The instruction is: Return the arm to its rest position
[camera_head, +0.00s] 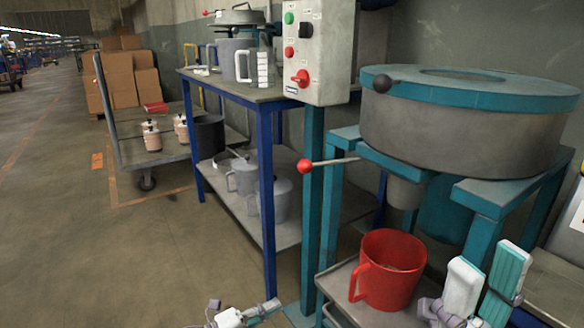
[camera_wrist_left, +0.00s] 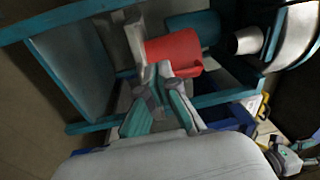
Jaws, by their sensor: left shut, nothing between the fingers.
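My left gripper (camera_head: 226,317) is at the bottom middle of the head view, low in front of the blue table and partly cut off by the frame edge. In the left wrist view, its fingers (camera_wrist_left: 156,75) are close together with nothing between them. The red pitcher (camera_wrist_left: 175,50) shows beyond them there, apart or touching I cannot tell. My right gripper (camera_head: 470,300) is at the bottom right of the head view, in front of the machine stand, with white and teal parts.
The red pitcher (camera_head: 393,268) stands on a low tray under the teal-rimmed drum (camera_head: 460,130). A control box (camera_head: 318,50) and a red-knobbed lever (camera_head: 306,165) stick out on the left. A blue table (camera_head: 230,87) holds pots. A cart (camera_head: 150,150) stands behind. The floor at left is clear.

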